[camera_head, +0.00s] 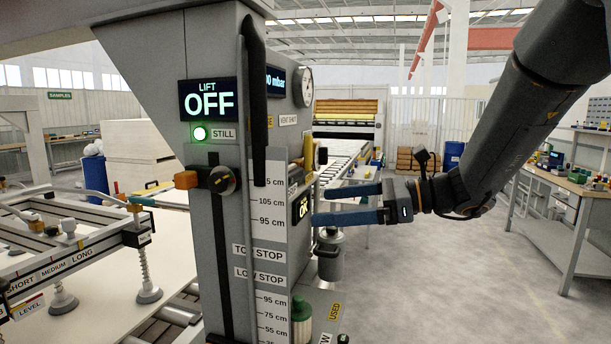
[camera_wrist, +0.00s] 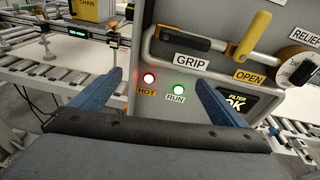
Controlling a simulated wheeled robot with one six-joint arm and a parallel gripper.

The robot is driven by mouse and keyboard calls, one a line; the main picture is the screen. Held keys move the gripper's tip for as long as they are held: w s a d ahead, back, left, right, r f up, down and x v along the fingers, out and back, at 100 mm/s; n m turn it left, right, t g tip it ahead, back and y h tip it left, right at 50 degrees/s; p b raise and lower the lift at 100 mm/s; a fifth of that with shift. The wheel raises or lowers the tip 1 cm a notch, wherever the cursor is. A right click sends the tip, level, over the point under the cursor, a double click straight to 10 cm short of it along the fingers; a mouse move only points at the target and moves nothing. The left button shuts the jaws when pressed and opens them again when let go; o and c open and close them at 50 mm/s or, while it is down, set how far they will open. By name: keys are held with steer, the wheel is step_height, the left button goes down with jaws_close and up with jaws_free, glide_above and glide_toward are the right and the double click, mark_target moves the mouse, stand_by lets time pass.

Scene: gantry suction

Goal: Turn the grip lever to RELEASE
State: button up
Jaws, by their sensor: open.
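My gripper (camera_head: 322,204) is open and empty, with two blue fingers pointing at the side face of the grey column (camera_head: 212,270). In the wrist view my gripper (camera_wrist: 159,79) has its fingertips below the GRIP label (camera_wrist: 192,57), with HOT and RUN lamps between them. No RELEASE marking is readable. In the head view a yellow handle (camera_head: 308,152) shows on the column's edge, partly hidden.
A RELIEF label (camera_wrist: 304,45) and a round brown-and-white knob (camera_wrist: 296,62) sit at the right of the panel. A FILTER OK display (camera_wrist: 242,103) is below. A roller conveyor (camera_head: 355,152) runs behind. A workbench (camera_head: 560,185) stands at right, with open floor before it.

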steer(key=m+t+y, duration=0.1)
steer(key=t+y, duration=0.1)
glide_toward(298, 172)
steer(key=p+x, duration=0.2)
steer(key=x, duration=0.6)
steer(key=shift+a+p, duration=0.2)
steer(key=shift+p, duration=0.2)
steer(key=shift+c, duration=0.2)
steer(key=c, duration=1.5)
steer(key=shift+d, duration=0.1)
